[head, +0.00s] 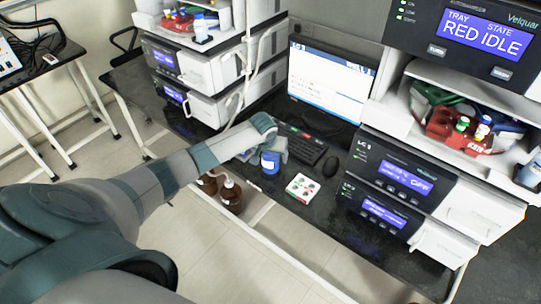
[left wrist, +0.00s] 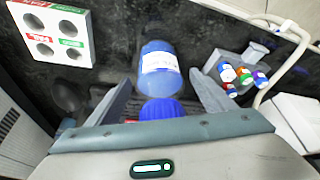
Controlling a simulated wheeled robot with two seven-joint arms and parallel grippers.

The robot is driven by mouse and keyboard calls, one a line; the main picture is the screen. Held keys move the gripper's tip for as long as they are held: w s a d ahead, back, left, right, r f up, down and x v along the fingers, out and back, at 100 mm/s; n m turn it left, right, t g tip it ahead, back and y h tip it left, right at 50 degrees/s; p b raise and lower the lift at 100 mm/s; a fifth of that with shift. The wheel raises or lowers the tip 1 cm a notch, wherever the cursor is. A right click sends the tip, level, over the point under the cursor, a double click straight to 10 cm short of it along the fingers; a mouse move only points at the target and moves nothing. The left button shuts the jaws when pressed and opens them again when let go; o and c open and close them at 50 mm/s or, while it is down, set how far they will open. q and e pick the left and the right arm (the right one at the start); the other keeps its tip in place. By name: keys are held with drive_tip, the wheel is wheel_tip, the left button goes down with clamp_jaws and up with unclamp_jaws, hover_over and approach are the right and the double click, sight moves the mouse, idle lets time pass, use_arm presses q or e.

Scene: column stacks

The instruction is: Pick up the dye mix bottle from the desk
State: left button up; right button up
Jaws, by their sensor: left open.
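A blue bottle with a white label, likely the dye mix bottle (head: 270,162), stands on the dark desk (head: 262,184) in front of the keyboard. In the left wrist view the same bottle (left wrist: 160,66) shows with its ribbed blue cap toward the camera. My left gripper (head: 272,147) is at the bottle, its hand partly hidden behind the forearm. In the wrist view the open fingers of the left gripper (left wrist: 160,84) lie on either side of the bottle, with a visible gap on each side. My right gripper is in neither view.
A white block with round holes (head: 303,187) lies right of the bottle. A mouse (head: 331,166), keyboard (head: 303,146) and monitor (head: 332,83) are behind. Instrument stacks (head: 400,185) flank the desk. A small rack of capped vials (left wrist: 235,75) is near the bottle. Brown bottles (head: 230,193) stand lower down.

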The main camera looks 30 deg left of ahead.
use_arm(q)
drive_tip(key=shift+f, duration=0.1)
idle(0.4)
drive_tip(key=shift+w+a, duration=0.1)
drive_tip(key=c, duration=1.5)
drive_tip(key=shift+r+b, duration=0.3)
drive_tip(key=shift+r, duration=0.25)
drive_tip(key=r, duration=0.1)
drive_tip(key=r+b, duration=0.1)
drive_tip(key=r, duration=0.1)
drive_tip(key=shift+w+d+r, duration=0.1)
drive_tip(key=shift+d, duration=0.25)
drive_tip(key=shift+w+d+r+b, duration=0.15)
drive_tip(key=shift+d+r+b, duration=0.5)
drive_tip(key=shift+d+r, duration=0.85)
drive_tip(key=shift+w+d+r+b, duration=0.2)
drive_tip(key=shift+d+r+b, duration=0.5)
drive_tip(key=shift+d, duration=1.45)
drive_tip(key=shift+w+d+r+b, duration=0.15)
drive_tip(key=shift+d+r+b, duration=0.45)
drive_tip(key=shift+d+r, duration=0.95)
drive_tip(key=shift+d+f, duration=0.3)
drive_tip(key=shift+f, duration=0.05)
